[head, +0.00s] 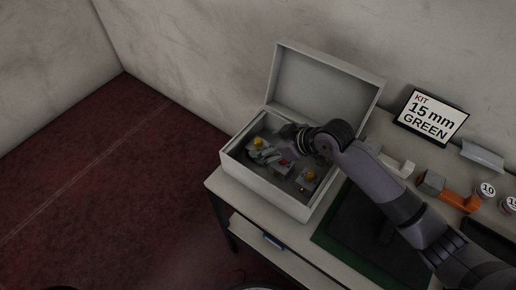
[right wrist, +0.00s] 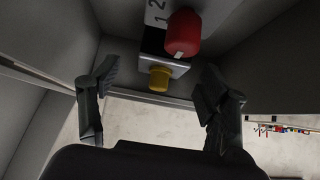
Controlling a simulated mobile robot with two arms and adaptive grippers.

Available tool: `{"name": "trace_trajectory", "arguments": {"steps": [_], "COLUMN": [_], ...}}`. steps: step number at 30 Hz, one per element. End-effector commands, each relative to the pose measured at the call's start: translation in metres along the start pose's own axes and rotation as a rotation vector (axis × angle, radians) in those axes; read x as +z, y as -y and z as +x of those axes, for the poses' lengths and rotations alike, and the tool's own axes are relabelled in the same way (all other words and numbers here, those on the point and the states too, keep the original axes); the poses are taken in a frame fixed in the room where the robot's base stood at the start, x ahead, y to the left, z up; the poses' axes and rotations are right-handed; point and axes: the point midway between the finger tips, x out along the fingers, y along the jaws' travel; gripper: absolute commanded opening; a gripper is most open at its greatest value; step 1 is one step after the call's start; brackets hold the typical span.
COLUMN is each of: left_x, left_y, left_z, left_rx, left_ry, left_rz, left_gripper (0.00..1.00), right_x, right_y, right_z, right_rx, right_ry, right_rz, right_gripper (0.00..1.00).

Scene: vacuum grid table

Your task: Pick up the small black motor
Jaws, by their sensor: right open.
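My right gripper (head: 270,152) reaches down into the open white box (head: 262,189) on the table. In the right wrist view, its two dark fingers (right wrist: 157,86) stand wide apart, with nothing held between them. Beyond them is a dark block with a light face, bearing a yellow knob (right wrist: 159,78) and a red knob (right wrist: 183,33). I cannot clearly make out a small black motor; small parts in the box are partly hidden by my right arm. My left gripper is not in view.
The box's raised lid (head: 322,88) stands behind the arm. Right of the box lie a dark green-edged mat (head: 335,240), an orange-handled tool (head: 452,196) and a sign reading "KIT 15 mm GREEN" (head: 433,117). Box walls closely surround the gripper.

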Motion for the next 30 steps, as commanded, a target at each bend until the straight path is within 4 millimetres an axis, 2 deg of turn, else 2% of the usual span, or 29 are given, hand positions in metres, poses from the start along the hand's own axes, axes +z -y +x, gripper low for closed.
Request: {"name": "trace_trajectory", "arguments": {"steps": [5,10,20,30], "left_x": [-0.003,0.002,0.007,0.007], "left_y": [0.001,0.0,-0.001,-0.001], "left_z": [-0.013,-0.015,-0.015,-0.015], "left_rx": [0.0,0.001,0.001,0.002], "left_ry": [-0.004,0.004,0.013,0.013], "left_rz": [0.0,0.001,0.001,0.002], "left_gripper": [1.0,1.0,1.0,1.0], "right_x": [-0.004,-0.002,-0.002,-0.002], "right_y": [0.004,0.003,0.003,0.003], "right_z": [0.022,0.043,0.048,0.047], "right_rx": [-0.003,0.0,0.001,0.001], "right_ry": [0.001,0.002,0.0,0.001], "right_rz": [0.003,0.002,0.0,0.001], "right_gripper": [0.7,0.7,0.69,0.47]}}
